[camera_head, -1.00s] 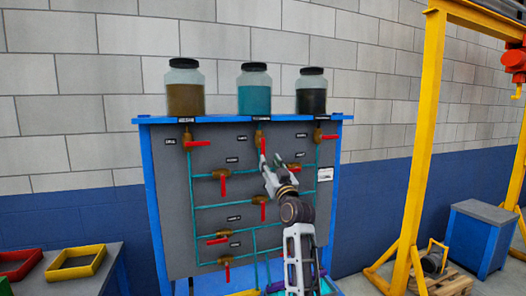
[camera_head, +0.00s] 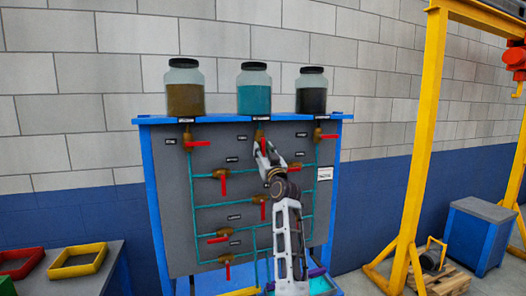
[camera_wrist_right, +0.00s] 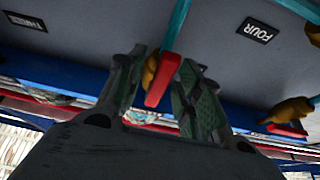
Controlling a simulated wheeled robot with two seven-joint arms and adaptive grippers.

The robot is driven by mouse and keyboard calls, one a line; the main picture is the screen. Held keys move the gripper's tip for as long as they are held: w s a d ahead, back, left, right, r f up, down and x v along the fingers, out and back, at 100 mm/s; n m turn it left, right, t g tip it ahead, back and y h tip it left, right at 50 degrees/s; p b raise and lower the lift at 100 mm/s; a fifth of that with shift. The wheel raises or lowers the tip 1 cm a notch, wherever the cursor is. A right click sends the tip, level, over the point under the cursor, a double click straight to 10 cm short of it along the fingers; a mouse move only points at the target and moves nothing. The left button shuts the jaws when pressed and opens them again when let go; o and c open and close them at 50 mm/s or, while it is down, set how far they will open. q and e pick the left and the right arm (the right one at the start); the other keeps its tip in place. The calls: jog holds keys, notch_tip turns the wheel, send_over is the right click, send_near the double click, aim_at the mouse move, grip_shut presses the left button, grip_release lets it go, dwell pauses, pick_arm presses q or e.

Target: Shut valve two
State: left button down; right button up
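Valve two seems to be the brass valve (camera_head: 260,135) under the teal jar; its label is unreadable. Its red handle (camera_wrist_right: 163,78) runs along the teal pipe, hanging down in the head view and partly covered there by my gripper. My right gripper (camera_head: 259,147) is at this handle. In the wrist view, which is upside down, its fingers (camera_wrist_right: 163,95) stand open on either side of the handle, with visible gaps. My left gripper is out of view.
Top valves at left (camera_head: 187,139) and right (camera_head: 318,135) have handles pointing sideways. Jars stand on the blue shelf (camera_head: 220,119) above. Lower valves, such as one (camera_head: 263,200), surround my arm.

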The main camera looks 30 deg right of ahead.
jog(key=shift+w, duration=0.15)
grip_shut()
dwell(0.4)
